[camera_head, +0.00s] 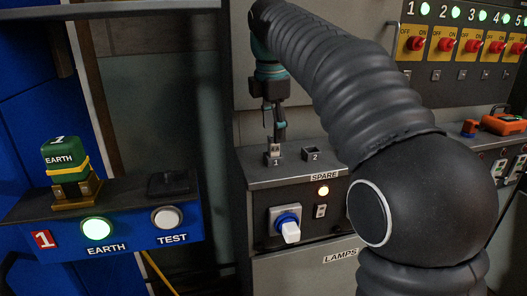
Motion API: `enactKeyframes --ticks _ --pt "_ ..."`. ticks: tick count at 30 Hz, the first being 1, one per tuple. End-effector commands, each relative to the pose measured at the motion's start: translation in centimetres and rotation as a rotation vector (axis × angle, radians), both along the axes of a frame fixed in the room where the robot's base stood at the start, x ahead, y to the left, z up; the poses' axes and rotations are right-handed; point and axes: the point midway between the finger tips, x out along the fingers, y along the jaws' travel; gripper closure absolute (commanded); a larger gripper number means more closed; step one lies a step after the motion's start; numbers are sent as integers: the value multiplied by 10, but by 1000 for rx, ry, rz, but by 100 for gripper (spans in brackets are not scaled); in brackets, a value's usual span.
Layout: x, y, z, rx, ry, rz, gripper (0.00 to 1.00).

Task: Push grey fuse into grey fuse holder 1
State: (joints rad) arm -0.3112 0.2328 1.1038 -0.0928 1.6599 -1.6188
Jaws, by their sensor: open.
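A small grey fuse (274,148) stands upright at grey fuse holder 1 (273,160) on the dark top of the SPARE box. I cannot tell how deep it sits in the holder. My gripper (278,138) points down right above the fuse, its fingers very close to or touching its top. The fingers are small in view. Grey fuse holder 2 (315,154), to the right, looks empty.
A green EARTH block (64,155) stands on a blue panel at left. Red switches (445,46) line the back right. My arm hides much of the right side.

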Motion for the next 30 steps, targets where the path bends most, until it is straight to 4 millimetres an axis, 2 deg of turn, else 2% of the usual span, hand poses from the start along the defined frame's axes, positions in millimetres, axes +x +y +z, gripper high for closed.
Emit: enactKeyframes --ticks 1,3,7,20,23,27,28,30 --pt "0 0 -11 -1 3 0 40" --pt "0 -1 -22 -1 2 0 40" --pt "3 -1 -35 -1 2 0 40" --pt "4 -1 -40 0 0 0 40" --pt "4 -1 -39 0 0 0 60" --pt "4 -1 -39 0 0 0 95" --pt "4 -1 -39 0 1 0 100" --pt "3 -2 -40 -1 2 0 100"
